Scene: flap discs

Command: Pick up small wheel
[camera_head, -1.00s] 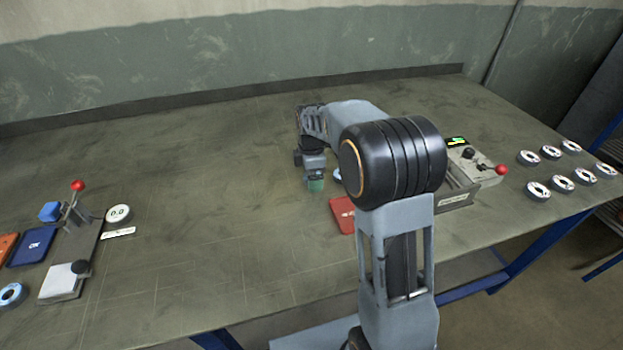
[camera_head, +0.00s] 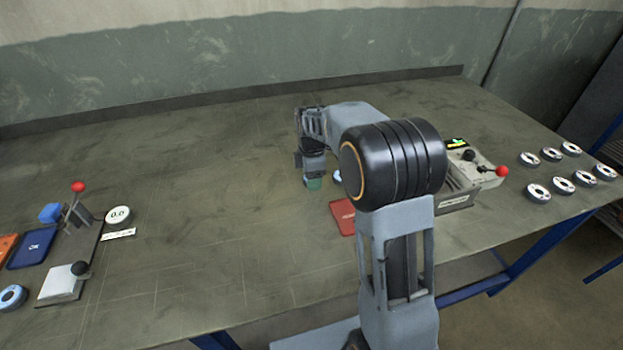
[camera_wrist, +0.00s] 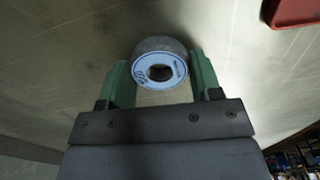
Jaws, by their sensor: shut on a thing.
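The small wheel (camera_wrist: 160,68) is a grey disc with a light blue label face and a dark centre hole. In the wrist view it sits between the two green fingers of my gripper (camera_wrist: 161,78), which is shut on it. In the head view my gripper (camera_head: 314,183) points down over the middle of the table, and a light blue bit of a wheel (camera_head: 337,177) shows just right of it, partly hidden by my arm. I cannot tell whether the held wheel touches the table.
A red tray (camera_head: 343,215) lies right of my gripper, near a grey device with a red-knobbed lever (camera_head: 485,168). At the left are a lever fixture (camera_head: 78,240), a dial (camera_head: 119,215) and a blue tray (camera_head: 32,248). The table's middle left is clear.

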